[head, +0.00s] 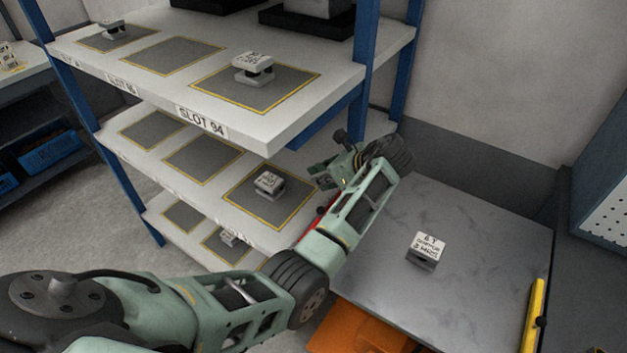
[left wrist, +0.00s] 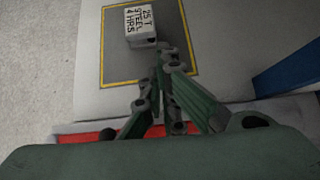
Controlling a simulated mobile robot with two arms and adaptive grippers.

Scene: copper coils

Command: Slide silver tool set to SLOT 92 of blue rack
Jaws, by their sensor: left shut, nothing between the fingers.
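A silver tool set (head: 268,184) with a printed top stands on a yellow-edged grey mat (head: 245,206) on the middle shelf of the blue rack. In the left wrist view, a block printed "25 T STEEL 4 HRS" (left wrist: 141,22) stands on such a mat (left wrist: 115,66). My left gripper (head: 322,176) is to the right of the middle-shelf block. Its fingers (left wrist: 160,62) are shut and empty, with the tips close to the block in the left wrist view; I cannot tell if they touch it. The SLOT 92 label is not readable. My right gripper is not in view.
The top shelf carries a SLOT 94 label (head: 202,121) and a similar block (head: 254,68). A grey tabletop (head: 470,300) holds one more block (head: 426,250). A blue rack post (head: 367,60) stands behind my left gripper.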

